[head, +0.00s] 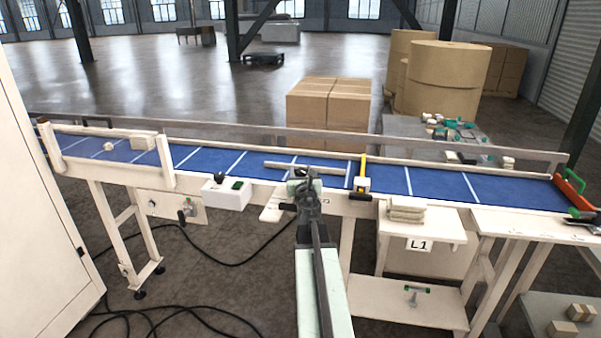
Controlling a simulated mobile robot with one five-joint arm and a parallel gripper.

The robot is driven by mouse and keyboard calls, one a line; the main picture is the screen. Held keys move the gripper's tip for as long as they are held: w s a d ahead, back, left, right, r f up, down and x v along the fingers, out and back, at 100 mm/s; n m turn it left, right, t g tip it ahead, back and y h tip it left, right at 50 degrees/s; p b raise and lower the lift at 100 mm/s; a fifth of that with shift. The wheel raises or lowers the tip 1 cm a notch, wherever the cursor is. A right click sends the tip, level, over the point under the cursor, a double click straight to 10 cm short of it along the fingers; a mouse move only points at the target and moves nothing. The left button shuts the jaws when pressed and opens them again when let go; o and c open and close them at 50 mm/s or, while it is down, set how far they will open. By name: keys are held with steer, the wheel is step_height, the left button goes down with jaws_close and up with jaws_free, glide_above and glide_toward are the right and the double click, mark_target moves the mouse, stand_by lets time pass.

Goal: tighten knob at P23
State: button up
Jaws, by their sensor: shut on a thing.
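My gripper (306,186) is at the conveyor's front side rail, in the middle of the head view. It is dark grey and reaches up from my pale arm below. It is shut on a knob that it mostly hides. A small dark piece (287,207) shows at the left of the jaws, and I cannot tell if it belongs to the knob. A label on the rail just right of the gripper is partly covered, and its text is too small to read surely.
The blue conveyor belt (230,161) runs across the view. A white control box (226,195) hangs left of my gripper. A yellow-topped post (362,173) stands to the right. The L1 shelf (440,228) stands lower right. Black cables (235,262) lie on the floor at left.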

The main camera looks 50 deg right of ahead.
mark_target(296, 174)
steer(key=m+g+h, duration=0.2)
steer(key=m+g, duration=0.1)
steer(key=g, duration=0.1)
steer(key=m+g+h, duration=0.3)
steer(key=g, duration=0.1)
steer(key=shift+w+d, duration=0.1)
steer(key=shift+w, duration=0.05)
steer(key=m+g+h, duration=0.1)
steer(key=m+g, duration=0.2)
steer(key=g, duration=0.1)
steer(key=shift+s+d+r+m+g, duration=0.1)
steer(key=shift+s+m+g, duration=0.2)
steer(key=shift+m+g, duration=0.65)
steer(key=shift+g, duration=0.55)
steer(key=o, duration=1.4)
steer(key=shift+s, duration=0.1)
steer(key=a, duration=0.8)
steer(key=shift+w, duration=0.25)
